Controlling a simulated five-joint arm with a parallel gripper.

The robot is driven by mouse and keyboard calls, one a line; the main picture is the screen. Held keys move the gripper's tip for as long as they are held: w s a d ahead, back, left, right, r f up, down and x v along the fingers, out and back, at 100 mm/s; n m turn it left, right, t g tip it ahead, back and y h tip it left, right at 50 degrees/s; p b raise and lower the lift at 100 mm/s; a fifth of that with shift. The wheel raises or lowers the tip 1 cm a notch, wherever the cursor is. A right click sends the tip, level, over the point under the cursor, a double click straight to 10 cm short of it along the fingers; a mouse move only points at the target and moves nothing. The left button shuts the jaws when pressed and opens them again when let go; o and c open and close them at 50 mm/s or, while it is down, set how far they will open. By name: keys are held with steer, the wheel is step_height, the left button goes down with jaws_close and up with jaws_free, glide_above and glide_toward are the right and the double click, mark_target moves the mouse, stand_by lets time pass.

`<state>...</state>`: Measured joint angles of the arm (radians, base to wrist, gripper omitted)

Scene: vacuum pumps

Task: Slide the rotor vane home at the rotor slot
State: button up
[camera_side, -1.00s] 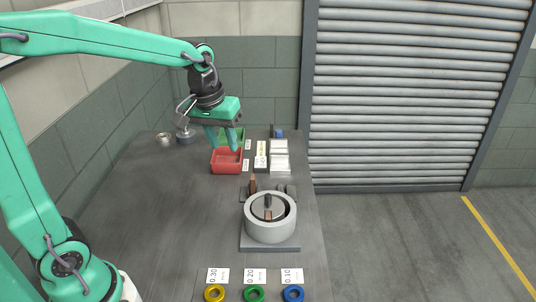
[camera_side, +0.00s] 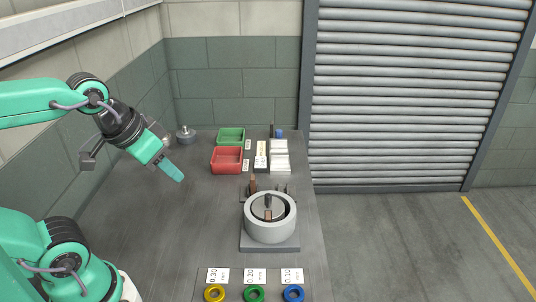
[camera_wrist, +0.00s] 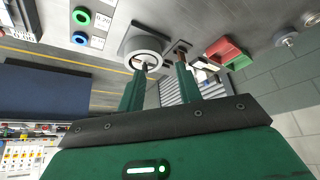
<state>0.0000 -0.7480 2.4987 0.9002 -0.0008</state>
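The round grey pump housing (camera_side: 254,226) stands on a square base at the right part of the bench. Inside its ring is a rotor with a dark central post (camera_side: 268,201) and a small brown piece (camera_side: 268,215) in front of it. A brown upright vane (camera_side: 253,184) stands behind the housing, near dark blocks. The housing also shows in the wrist view (camera_wrist: 130,42). My gripper (camera_side: 179,176) is above the bench, left of the housing and apart from it. In the wrist view its two fingers (camera_wrist: 158,75) are spread with nothing visibly held between them.
A red bin (camera_side: 226,161) and a green bin (camera_side: 231,136) stand behind, beside white trays (camera_side: 279,160). Yellow (camera_side: 214,294), green (camera_side: 254,294) and blue (camera_side: 292,293) rings lie at the front with labels. The bench's left and middle are clear.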

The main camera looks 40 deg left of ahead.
steer(key=shift+o, duration=0.5)
steer(key=shift+w, duration=0.1)
steer(key=n+g, duration=0.6)
steer(key=n, duration=0.3)
glide_above(251, 176)
steer(key=f, duration=1.1)
steer(key=shift+s+d+f, duration=0.1)
steer(key=shift+s+f, duration=0.1)
steer(key=shift+f, duration=0.05)
steer(key=shift+w+f, duration=0.2)
steer(key=shift+f, duration=0.1)
steer(key=shift+f, duration=0.1)
steer(key=shift+f, duration=1.2)
